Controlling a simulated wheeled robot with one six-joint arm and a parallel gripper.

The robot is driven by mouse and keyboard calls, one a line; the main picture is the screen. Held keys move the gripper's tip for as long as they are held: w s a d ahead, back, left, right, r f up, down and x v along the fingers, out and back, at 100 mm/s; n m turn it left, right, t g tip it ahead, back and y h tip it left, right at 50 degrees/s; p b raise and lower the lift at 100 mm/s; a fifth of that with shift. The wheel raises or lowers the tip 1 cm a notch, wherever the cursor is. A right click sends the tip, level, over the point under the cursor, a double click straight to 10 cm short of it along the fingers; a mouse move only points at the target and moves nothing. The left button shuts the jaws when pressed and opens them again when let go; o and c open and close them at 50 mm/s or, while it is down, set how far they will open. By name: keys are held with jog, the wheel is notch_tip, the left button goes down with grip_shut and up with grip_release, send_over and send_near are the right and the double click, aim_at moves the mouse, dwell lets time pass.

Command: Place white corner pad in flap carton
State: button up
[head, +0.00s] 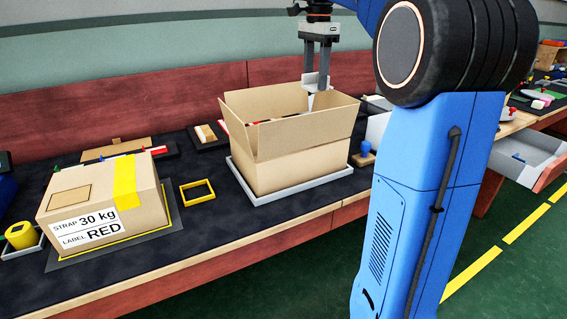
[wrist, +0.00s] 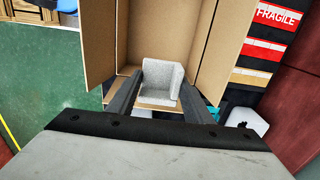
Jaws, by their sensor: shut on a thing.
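My gripper (head: 316,76) is shut on the white corner pad (head: 311,99) and holds it above the open flap carton (head: 290,172). In the wrist view the light grey-white pad (wrist: 162,81) sits between the two dark fingers (wrist: 165,93). The brown carton (wrist: 182,32) lies beyond and around it in that view, with its flaps spread open. The carton stands on a light grey tray (head: 262,200) on the bench. The near wall hides most of the carton's inside from the head view.
A closed carton (head: 70,200) with a yellow strap and a label stands at the left. A yellow square frame (head: 197,191) lies between the cartons. A blue-topped object (head: 365,150) stands right of the open carton.

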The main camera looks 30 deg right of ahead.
jog(key=f, duration=2.3)
jog(key=shift+s+f, duration=0.2)
jog(key=shift+f, duration=0.05)
jog(key=shift+f, duration=0.1)
jog(key=o, duration=1)
notch_tip(320, 180, up, 12)
jog(key=shift+r, duration=0.15)
jog(key=shift+a, duration=0.1)
